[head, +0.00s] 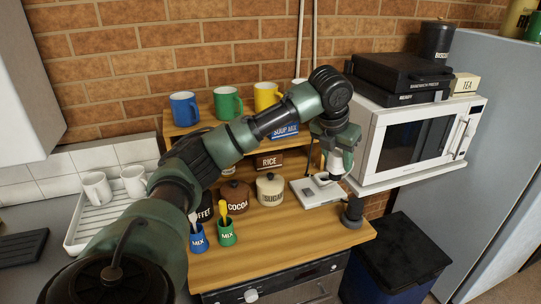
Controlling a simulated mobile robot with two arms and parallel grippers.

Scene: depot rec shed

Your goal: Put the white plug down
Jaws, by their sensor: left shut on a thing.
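My left gripper (337,170) comes down over the right part of the wooden counter (285,231). It is shut on a small white thing, which I take to be the white plug (336,164). Most of it is hidden by the fingers. Under and just left of the gripper lies a flat pale grey device (315,191) on the counter. I cannot tell whether the plug touches it. My right gripper is not in view.
Canisters marked cocoa (235,197) and sugar (270,189) stand left of the device. A dark round thing (352,212) stands at the counter's right edge. A microwave (415,140) sits on a shelf at right. The counter's front strip is clear.

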